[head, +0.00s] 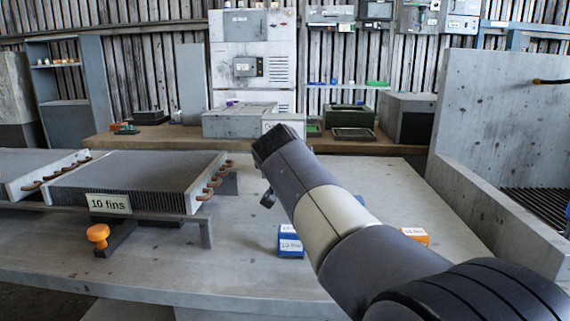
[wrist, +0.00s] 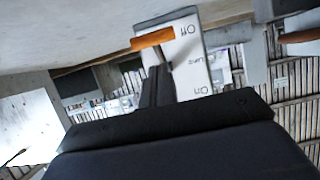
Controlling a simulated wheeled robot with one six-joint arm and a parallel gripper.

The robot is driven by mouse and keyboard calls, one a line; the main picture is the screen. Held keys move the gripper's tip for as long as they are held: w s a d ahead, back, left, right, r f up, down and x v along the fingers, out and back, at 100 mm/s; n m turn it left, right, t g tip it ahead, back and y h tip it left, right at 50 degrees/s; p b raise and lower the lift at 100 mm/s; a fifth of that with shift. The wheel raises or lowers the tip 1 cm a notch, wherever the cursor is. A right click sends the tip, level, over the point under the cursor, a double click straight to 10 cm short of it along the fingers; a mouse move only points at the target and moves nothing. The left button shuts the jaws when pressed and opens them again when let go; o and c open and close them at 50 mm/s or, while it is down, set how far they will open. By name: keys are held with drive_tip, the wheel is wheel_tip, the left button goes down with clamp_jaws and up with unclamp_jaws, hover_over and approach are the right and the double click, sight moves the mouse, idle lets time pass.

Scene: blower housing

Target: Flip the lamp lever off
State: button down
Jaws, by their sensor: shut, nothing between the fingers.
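The lamp switch plate (wrist: 188,68) is a pale panel in the wrist view, with "Off", "Lamp" and "On" printed on it, shown upside down. The lamp lever has an orange handle (wrist: 152,38) that lies beside the "Off" label, at the upper end of the plate in the picture. My gripper (wrist: 158,72) is shut and empty. Its dark fingertips are just below the orange handle in the picture; I cannot tell whether they touch it. In the head view my arm hides the fingers, and I cannot make out the lever.
A finned block tagged "10 fins" (head: 108,204) stands on the grey table (head: 250,260) at the left, with an orange knob (head: 98,234) in front. A blue box (head: 290,241) and an orange box (head: 415,235) lie near my arm. A concrete wall (head: 485,110) rises at the right.

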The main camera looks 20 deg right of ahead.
drive_tip(key=s+a+r, duration=0.1)
drive_tip(key=s+a, duration=0.3)
drive_tip(key=s, duration=0.5)
drive_tip(key=shift+s+r, duration=0.2)
drive_tip(key=shift+s, duration=0.05)
